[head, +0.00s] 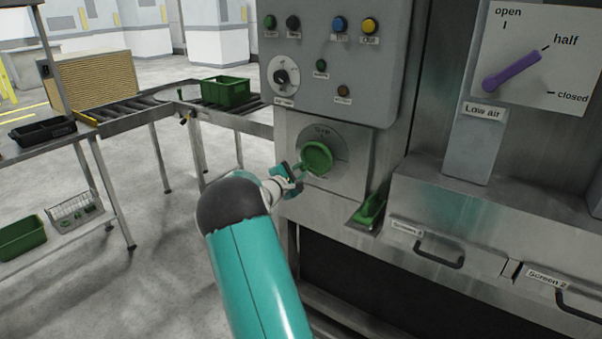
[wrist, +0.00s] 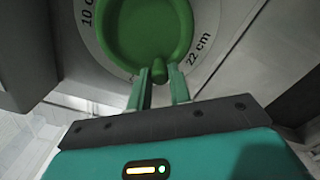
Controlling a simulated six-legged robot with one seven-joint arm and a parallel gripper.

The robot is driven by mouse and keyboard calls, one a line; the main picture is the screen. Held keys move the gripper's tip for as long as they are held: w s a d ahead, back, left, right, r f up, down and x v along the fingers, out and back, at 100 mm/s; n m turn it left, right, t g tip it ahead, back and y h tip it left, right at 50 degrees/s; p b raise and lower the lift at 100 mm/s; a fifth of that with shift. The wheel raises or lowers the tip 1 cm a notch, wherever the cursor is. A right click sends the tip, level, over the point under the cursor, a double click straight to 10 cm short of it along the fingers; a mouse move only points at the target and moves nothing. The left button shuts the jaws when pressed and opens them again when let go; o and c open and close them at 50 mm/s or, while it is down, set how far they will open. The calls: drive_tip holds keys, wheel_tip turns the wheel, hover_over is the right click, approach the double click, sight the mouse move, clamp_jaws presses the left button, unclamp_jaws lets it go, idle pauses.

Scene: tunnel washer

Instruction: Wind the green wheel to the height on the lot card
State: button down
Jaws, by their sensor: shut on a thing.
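The green wheel (head: 317,157) is mounted on a grey panel below the button box in the head view. It fills the top of the wrist view (wrist: 146,30). Its dial plate (wrist: 206,22) carries marks reading "10 c…", cut off at the edge, and "22 cm". My gripper (head: 299,170) is at the wheel's lower left side in the head view. In the wrist view its two fingers (wrist: 160,88) are shut on the wheel's small green handle, which points between the two marks. No lot card can be made out.
Above the wheel, a control box (head: 332,60) has several coloured buttons and a selector knob. A green scoop-like tray (head: 370,210) juts out to the right, above drawers with black handles (head: 440,252). A purple lever (head: 513,70) points toward "half". A roller conveyor with a green crate (head: 226,91) stands left.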

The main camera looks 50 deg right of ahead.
drive_tip(key=shift+w+a+r, duration=0.1)
drive_tip(key=shift+w+r, duration=0.05)
drive_tip(key=shift+w, duration=0.05)
idle(0.3)
drive_tip(key=c, duration=1.5)
unclamp_jaws()
drive_tip(key=shift+o, duration=1)
drive_tip(key=shift+s, duration=0.1)
drive_tip(key=s+a, duration=0.1)
drive_tip(key=a, duration=1.2)
drive_tip(key=shift+s+a, duration=0.15)
drive_tip(key=shift+a, duration=0.15)
